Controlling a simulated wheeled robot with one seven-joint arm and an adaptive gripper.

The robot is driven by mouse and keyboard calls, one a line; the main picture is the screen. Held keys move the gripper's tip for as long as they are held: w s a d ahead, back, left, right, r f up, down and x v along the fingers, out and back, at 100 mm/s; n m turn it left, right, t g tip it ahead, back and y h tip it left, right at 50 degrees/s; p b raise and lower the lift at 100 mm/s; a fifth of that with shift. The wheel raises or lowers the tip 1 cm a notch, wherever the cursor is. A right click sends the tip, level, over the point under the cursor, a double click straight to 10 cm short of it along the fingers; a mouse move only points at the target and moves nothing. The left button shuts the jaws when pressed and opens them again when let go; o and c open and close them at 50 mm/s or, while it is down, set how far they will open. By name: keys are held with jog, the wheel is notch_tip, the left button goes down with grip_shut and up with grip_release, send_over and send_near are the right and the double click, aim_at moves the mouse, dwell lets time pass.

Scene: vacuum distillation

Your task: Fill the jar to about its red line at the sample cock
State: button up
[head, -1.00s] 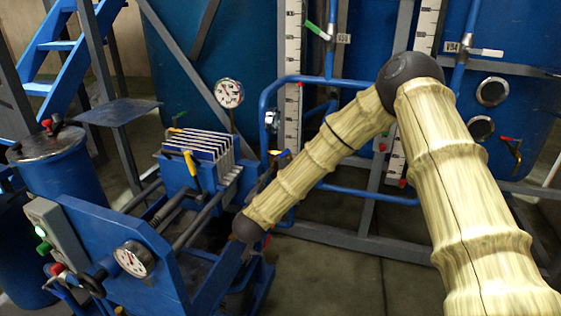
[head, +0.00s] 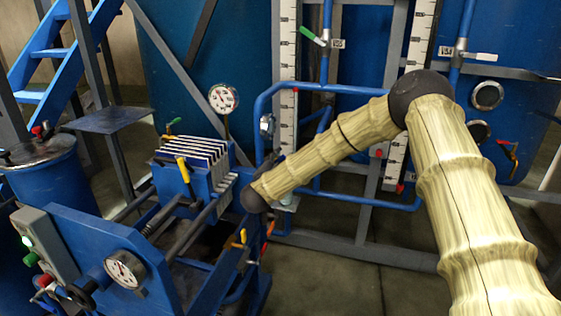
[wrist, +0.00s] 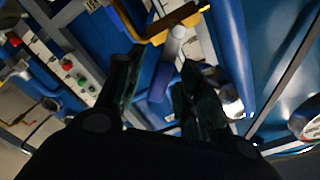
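My gripper (wrist: 161,60) shows in the wrist view as two dark fingers standing apart, with nothing clearly held between them. Beyond the fingers is a blue pipe piece with a pale end (wrist: 172,45), beside a yellow lever (wrist: 160,32). I cannot tell whether this is the sample cock. In the head view my gripper is hidden behind my forearm. A small yellow-handled valve (head: 240,239) shows just below the arm's far end, with an orange-red handle (head: 268,230) beside it. I cannot make out the jar or its red line in either view.
A blue filter press (head: 195,165) with stacked plates stands left of my arm. Blue pipes (head: 350,193) and tanks stand behind. Bare floor (head: 340,275) shows at the lower middle.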

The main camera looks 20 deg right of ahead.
jog(key=shift+w+d, duration=0.2)
jog(key=shift+w, duration=0.05)
jog(key=shift+c, duration=0.3)
grip_shut()
